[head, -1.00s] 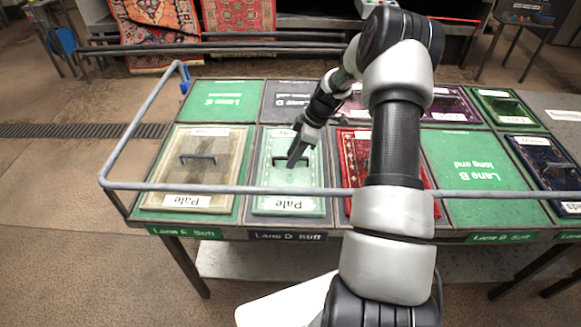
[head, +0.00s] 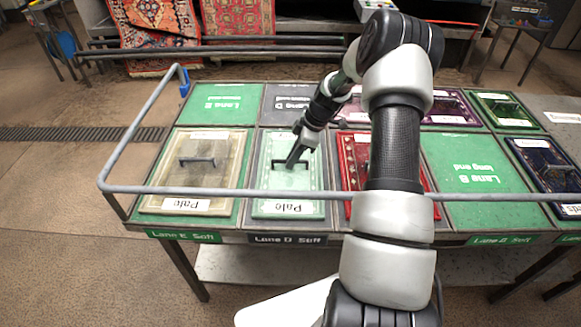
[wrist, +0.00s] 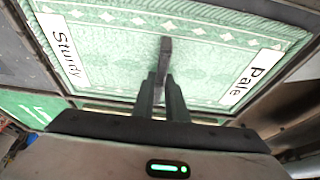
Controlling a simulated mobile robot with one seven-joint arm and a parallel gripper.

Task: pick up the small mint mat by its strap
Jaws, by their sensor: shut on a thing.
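The small mint mat (head: 287,183) lies in the Lane D Stiff bay, with a "Pale" label at its near end. In the wrist view the mat (wrist: 120,42) shows a white diamond border, a "Pale" label and a "Sturdy" label. Its dark strap (wrist: 165,50) stands up at the middle. My gripper (head: 292,163) reaches down over the mat's middle and is shut on the strap; the fingers (wrist: 164,88) meet at the strap's near end in the wrist view. The mat looks flat on the table; I cannot tell any lift.
A beige mat (head: 197,172) with a strap lies left in Lane E. A red mat (head: 354,160) lies close on the right, partly behind my arm. A grey rail (head: 230,189) crosses above the table's front.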

